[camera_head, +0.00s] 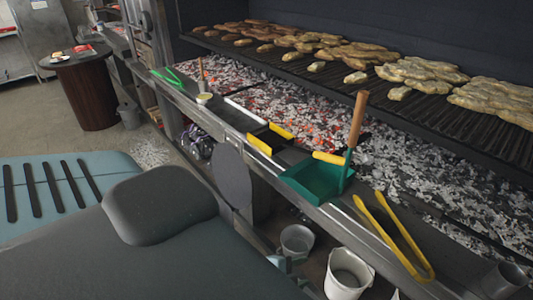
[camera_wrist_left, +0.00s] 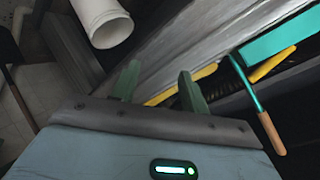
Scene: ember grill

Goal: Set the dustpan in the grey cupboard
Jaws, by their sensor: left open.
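The teal dustpan (camera_head: 312,182) lies on the metal ledge in front of the coals, its wooden-ended handle (camera_head: 358,118) standing up. In the left wrist view the dustpan (camera_wrist_left: 285,36) is at the upper right, partly cut off, with its handle slanting down. My left gripper (camera_head: 283,262) is low in front of the ledge, small and partly hidden by my arm in the head view. In the left wrist view its two fingers (camera_wrist_left: 158,85) are apart with nothing between them, clear of the dustpan. A grey metal cabinet (camera_head: 45,28) stands far left; I cannot tell whether it is the cupboard. My right gripper is not seen.
Yellow tongs (camera_head: 392,236) lie on the ledge right of the dustpan, and a yellow-edged black tool (camera_head: 266,140) lies left of it. Buckets, one white (camera_head: 349,274), stand below. Hot coals (camera_head: 300,108) lie behind. A round table (camera_head: 87,92) stands far left.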

